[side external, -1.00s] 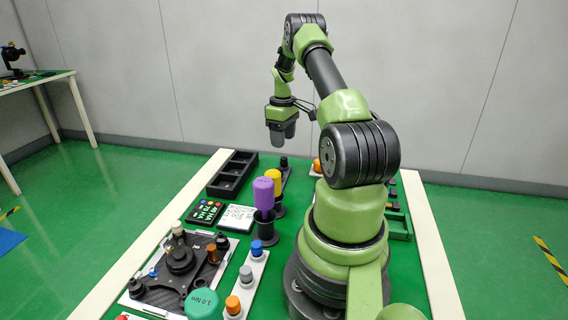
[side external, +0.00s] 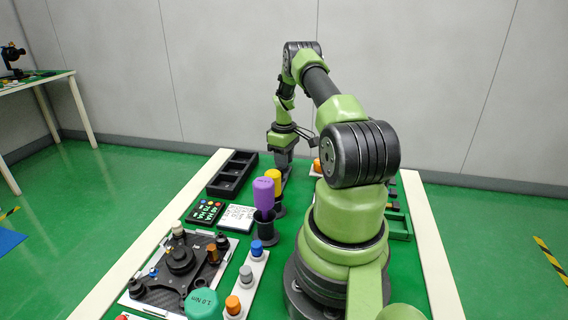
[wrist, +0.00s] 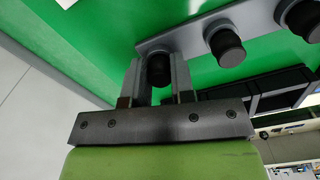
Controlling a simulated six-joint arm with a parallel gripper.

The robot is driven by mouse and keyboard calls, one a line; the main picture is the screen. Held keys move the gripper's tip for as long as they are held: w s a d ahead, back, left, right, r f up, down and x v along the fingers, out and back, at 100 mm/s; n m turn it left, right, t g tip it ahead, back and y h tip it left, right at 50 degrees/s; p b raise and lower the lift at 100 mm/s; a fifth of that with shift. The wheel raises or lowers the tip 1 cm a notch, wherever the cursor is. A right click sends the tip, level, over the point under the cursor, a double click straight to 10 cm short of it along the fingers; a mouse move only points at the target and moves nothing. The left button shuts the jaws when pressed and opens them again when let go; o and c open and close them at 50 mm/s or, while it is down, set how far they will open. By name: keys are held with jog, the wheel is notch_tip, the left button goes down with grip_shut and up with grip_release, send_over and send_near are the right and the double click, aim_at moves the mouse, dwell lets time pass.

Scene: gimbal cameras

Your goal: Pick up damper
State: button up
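Several black cylindrical dampers stand in a row on a grey strip (wrist: 185,38) in the wrist view. The end damper (wrist: 158,69) is between the two grey fingers of my gripper (wrist: 157,82). A middle damper (wrist: 225,46) and another damper (wrist: 303,20) are to its right, clear of the fingers. The fingers are apart, and I see no clear grip on the end damper. In the side view my gripper (side external: 283,160) is low at the far end of the table, and its fingertips are partly hidden behind the yellow-handled tool.
A black compartment tray (side external: 232,174) lies left of my gripper. Yellow (side external: 273,177) and purple (side external: 263,192) handled tools stand in holders nearer the camera. A gimbal assembly (side external: 180,262) lies at the front left. Black bins (wrist: 280,92) are beside the strip.

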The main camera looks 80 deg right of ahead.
jog(key=c, duration=0.3)
notch_tip(320, 180, up, 10)
jog(key=shift+r, duration=0.1)
dwell(0.4)
dwell(0.7)
